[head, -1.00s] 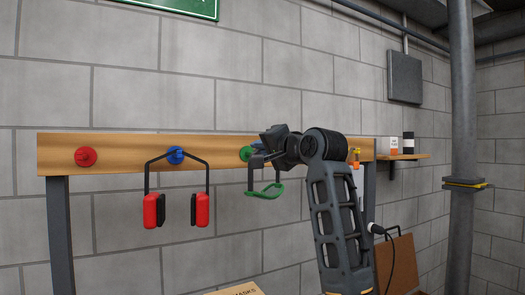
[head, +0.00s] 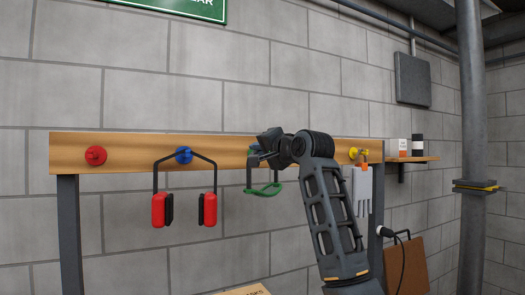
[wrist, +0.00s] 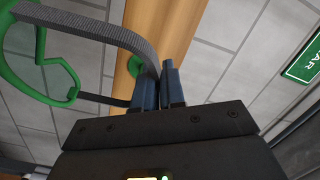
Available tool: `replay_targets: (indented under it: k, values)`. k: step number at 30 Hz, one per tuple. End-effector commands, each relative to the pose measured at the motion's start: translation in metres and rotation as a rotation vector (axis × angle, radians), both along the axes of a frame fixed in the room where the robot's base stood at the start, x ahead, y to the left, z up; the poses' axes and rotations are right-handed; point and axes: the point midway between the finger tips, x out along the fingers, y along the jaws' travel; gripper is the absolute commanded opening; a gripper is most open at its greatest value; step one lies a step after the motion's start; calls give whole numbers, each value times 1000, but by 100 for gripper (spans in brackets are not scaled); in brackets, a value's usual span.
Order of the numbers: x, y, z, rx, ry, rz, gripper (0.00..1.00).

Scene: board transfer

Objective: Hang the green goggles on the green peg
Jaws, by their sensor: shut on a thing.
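The green goggles (head: 264,190) hang below my gripper (head: 258,156) in front of the board. My gripper is shut on their dark grey strap. In the wrist view the strap (wrist: 112,32) runs into the closed fingers (wrist: 158,84), and the green frame (wrist: 24,88) is at the left. I cannot tell whether the strap touches the peg.
The wooden board (head: 125,147) carries a red peg (head: 95,155), a blue peg (head: 183,155) with red earmuffs (head: 158,210) and a yellow peg (head: 355,153) with a white glove (head: 362,190). A small shelf (head: 425,158) holds containers at the right.

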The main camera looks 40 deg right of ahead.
Motion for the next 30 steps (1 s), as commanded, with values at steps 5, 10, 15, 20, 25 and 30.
replay_targets:
  k: [5,10,15,20,25,30]
  values:
    - [8,-7,0,0,-1,-8,0]
    - [16,-9,-1,-1,-3,-8,0]
    - [22,-11,-4,-3,-3,-9,0]
    - [24,-11,-6,-6,-5,-9,0]
    - [25,-12,-7,-8,-6,-11,0]
    - [25,-12,-7,-8,-6,-12,0]
